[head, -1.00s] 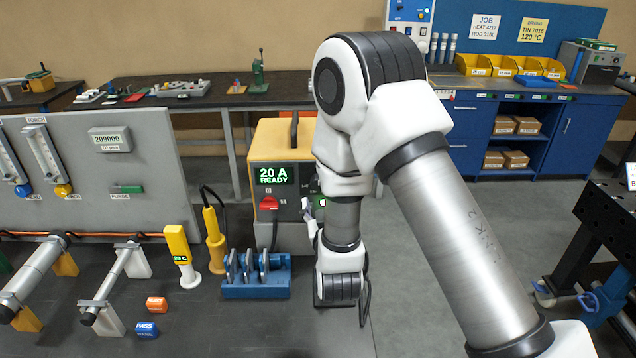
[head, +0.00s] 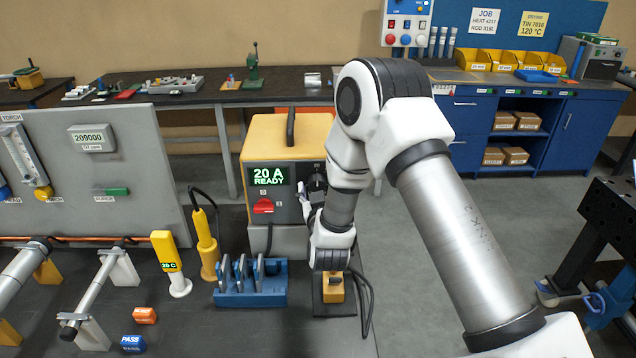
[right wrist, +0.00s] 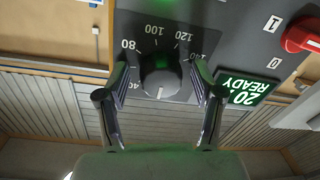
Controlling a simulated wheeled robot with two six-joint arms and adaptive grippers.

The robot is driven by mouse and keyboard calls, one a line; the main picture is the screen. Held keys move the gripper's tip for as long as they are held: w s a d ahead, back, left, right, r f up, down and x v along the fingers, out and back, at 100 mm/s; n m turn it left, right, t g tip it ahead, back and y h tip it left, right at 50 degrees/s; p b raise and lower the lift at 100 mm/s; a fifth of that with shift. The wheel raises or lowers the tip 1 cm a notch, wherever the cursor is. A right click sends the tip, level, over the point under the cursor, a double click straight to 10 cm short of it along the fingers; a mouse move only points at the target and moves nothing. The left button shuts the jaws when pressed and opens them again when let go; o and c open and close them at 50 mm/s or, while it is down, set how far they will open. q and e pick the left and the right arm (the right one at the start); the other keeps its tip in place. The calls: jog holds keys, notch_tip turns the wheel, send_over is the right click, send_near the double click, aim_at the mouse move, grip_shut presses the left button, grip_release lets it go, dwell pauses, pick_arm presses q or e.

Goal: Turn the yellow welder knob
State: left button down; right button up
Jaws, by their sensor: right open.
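The yellow welder (head: 288,135) stands at the far side of the dark bench, its display (head: 269,176) reading 20 A READY. Its knob (head: 318,183) is partly hidden by my right arm in the head view. In the right wrist view the knob (right wrist: 160,74) is dark and round, with a pale pointer mark, on a numbered dial. My right gripper (right wrist: 160,93) is open, its fingers on either side of the knob; I cannot tell whether they touch it. In the head view the right gripper (head: 307,200) is at the welder's front, partly hidden. My left gripper is not in view.
A red switch (head: 263,206) is left of the knob. A blue rack (head: 250,296), a yellow torch-like tool (head: 207,245) and a yellow meter (head: 166,255) stand in front. A small yellow box with a cable (head: 334,291) lies below my wrist.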

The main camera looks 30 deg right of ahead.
jog(key=shift+s, duration=0.1)
jog(key=shift+c, duration=0.9)
jog(key=c, duration=1)
jog(key=shift+o, duration=0.2)
jog(key=shift+f+m+b, duration=0.15)
jog(key=shift+m+b, duration=0.65)
jog(key=shift+b, duration=0.45)
jog(key=m+h+b, duration=0.1)
jog(key=m+b, duration=1.6)
jog(key=b, duration=0.4)
jog(key=shift+a+f, duration=0.1)
jog(key=shift+a, duration=0.05)
jog(key=shift+r+m+b, duration=0.25)
jog(key=shift+m+b, duration=0.85)
jog(key=shift+b, duration=0.15)
